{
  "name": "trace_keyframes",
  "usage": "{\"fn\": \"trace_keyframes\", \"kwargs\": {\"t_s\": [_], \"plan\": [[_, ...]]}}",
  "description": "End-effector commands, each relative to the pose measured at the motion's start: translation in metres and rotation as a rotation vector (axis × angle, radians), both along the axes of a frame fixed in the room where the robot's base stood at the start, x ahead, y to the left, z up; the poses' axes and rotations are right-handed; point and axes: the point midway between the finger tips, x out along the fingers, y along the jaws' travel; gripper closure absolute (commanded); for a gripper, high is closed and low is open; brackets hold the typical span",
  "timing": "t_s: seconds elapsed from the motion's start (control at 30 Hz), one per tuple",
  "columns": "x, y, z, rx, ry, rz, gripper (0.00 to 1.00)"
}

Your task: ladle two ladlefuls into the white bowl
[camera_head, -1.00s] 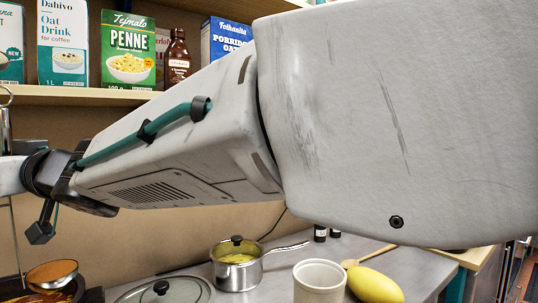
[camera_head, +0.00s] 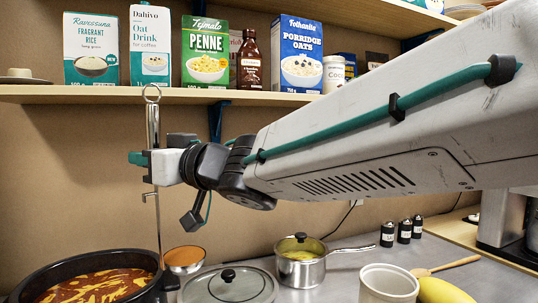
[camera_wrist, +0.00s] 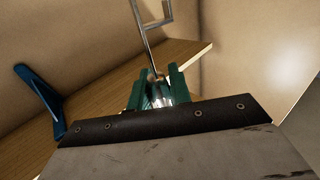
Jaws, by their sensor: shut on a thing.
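My gripper (camera_head: 140,160) is shut on the upright metal handle of the ladle (camera_head: 155,205). In the wrist view, the teal fingers (camera_wrist: 157,82) close around the handle (camera_wrist: 146,40). The ladle's bowl hangs level and holds orange-red liquid (camera_head: 184,257). It appears just right of the dark pot (camera_head: 135,256), near the lid, and its exact height is unclear. The pot, at bottom left, contains red-orange stew. A white round vessel (camera_head: 389,276) stands at the bottom right, cut off by the frame; it may be the white bowl. Its inside is barely visible.
A glass lid (camera_head: 229,289) lies between the pot and a steel saucepan (camera_head: 300,270) with yellow contents. A wooden spoon (camera_head: 440,267), yellow squash-like item (camera_head: 444,291) and small dark jars (camera_head: 404,231) are at right. The packed shelf (camera_head: 260,96) runs behind my gripper.

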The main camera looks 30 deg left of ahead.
Motion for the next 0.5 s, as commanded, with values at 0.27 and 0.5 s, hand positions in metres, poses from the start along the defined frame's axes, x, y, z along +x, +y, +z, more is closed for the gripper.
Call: {"fn": "trace_keyframes", "kwargs": {"t_s": [0.27, 0.5], "plan": [[0.01, -0.027, 0.0, 0.001, 0.001, -0.002, 1.0], [0.018, -0.05, 0.001, 0.001, 0.0, -0.002, 1.0]]}}
